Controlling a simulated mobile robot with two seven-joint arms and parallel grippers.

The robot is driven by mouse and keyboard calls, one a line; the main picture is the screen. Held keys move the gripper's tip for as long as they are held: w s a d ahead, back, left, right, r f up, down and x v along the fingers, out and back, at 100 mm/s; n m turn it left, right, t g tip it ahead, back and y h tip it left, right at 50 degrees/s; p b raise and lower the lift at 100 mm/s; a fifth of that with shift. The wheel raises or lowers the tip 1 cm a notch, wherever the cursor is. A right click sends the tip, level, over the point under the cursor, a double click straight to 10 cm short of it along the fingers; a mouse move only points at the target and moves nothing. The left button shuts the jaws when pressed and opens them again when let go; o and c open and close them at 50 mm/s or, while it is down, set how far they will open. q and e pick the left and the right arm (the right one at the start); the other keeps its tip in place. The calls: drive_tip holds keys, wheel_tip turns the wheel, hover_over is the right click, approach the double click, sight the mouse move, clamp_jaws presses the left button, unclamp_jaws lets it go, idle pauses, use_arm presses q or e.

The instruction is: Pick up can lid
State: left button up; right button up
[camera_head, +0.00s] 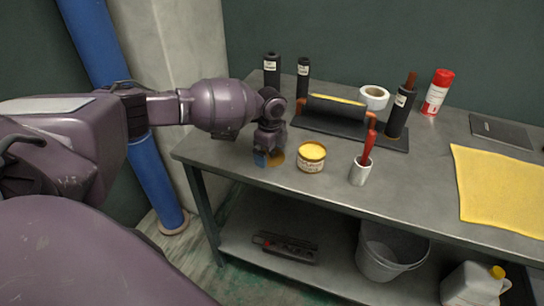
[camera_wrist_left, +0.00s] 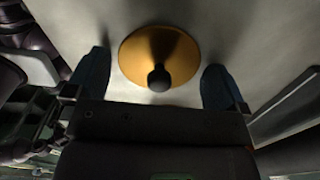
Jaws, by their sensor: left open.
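The can lid (camera_wrist_left: 135,55) is a round golden-yellow disc with a dark knob, lying flat on the table. In the head view only its edge (camera_head: 279,159) shows beside my gripper, which hides the rest. My left gripper (camera_head: 268,159) points down over the lid near the table's left front part. In the left wrist view its two blue fingers (camera_wrist_left: 155,72) are spread on either side of the lid, apart from it, with nothing held. The open can (camera_head: 312,157), with yellow contents and a label, stands just right of the gripper. My right gripper is not in view.
Behind are a black tray with a roller (camera_head: 335,110), dark bottles (camera_head: 271,70), a tape roll (camera_head: 374,97) and a red-white spray can (camera_head: 437,92). A red-handled tool stands in a cup (camera_head: 359,174). A yellow cloth (camera_head: 495,190) lies right. A bucket (camera_head: 390,255) is below.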

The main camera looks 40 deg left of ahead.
use_arm(q)
drive_tip(key=c, duration=0.7)
drive_tip(key=shift+r, duration=0.15)
